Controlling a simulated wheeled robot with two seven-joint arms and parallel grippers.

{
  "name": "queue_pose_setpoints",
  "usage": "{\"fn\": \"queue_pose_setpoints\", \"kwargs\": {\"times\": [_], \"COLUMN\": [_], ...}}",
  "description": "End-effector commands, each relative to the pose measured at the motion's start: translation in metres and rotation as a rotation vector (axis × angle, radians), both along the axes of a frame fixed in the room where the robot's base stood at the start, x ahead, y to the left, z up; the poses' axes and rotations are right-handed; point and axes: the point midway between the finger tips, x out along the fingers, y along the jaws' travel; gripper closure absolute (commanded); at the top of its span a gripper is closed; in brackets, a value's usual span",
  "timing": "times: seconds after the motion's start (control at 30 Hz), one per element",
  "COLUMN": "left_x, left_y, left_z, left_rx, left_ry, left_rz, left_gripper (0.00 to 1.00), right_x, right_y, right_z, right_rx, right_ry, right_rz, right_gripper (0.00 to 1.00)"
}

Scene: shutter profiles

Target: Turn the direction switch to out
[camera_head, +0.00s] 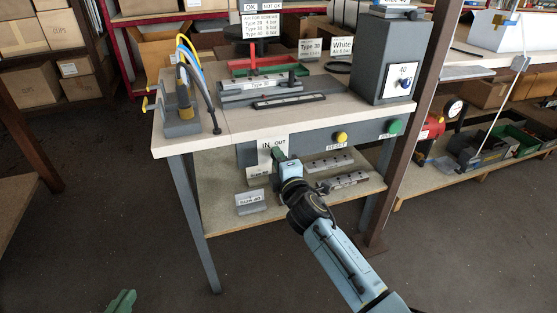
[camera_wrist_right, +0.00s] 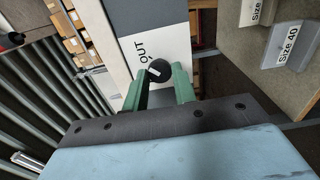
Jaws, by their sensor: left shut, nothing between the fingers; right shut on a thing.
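The direction switch is a black knob (camera_wrist_right: 160,70) with a pale mark, on a white plate (camera_wrist_right: 147,50) lettered OUT. In the head view the plate (camera_head: 266,158) on the bench front reads IN and OUT, and my gripper hides the knob. My right gripper (camera_wrist_right: 160,84) has its green fingers on either side of the knob, shut on it; it also shows in the head view (camera_head: 277,155). I cannot tell exactly which word the mark points at. My left gripper (camera_head: 123,300) is shut and empty at the bottom left, far from the bench.
On the same bench front are a yellow RESET button (camera_head: 341,137) and a green button (camera_head: 393,127). A grey box marked 40 (camera_head: 385,60) stands on the bench top. Metal profiles (camera_head: 330,162) and a Size 40 block (camera_head: 250,202) lie on the lower shelf (camera_head: 222,186).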

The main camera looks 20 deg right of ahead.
Motion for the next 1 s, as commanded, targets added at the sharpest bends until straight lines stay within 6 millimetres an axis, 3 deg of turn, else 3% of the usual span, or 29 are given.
{"fn": "queue_pose_setpoints", "kwargs": {"times": [0.57,0.6,0.7,1.0], "left_x": [-0.0017,-0.0018,-0.0019,-0.0021], "left_y": [-0.0005,-0.0007,-0.0012,-0.0016], "left_z": [-0.0026,-0.0026,-0.0027,-0.0028], "left_rx": [0.001,0.001,0.000,0.000], "left_ry": [0.011,0.011,0.011,0.012], "left_rz": [-0.001,-0.001,-0.002,-0.003], "left_gripper": [1.00,1.00,1.00,1.00], "right_x": [-0.0004,-0.0003,-0.0003,-0.0004], "right_y": [0.0007,0.0007,0.0006,0.0003], "right_z": [-0.0010,-0.0009,-0.0007,-0.0002], "right_rx": [0.030,0.029,0.029,0.027], "right_ry": [0.003,0.003,0.002,0.002], "right_rz": [0.001,0.001,0.001,0.000], "right_gripper": [0.96,0.68,0.55,0.52]}}
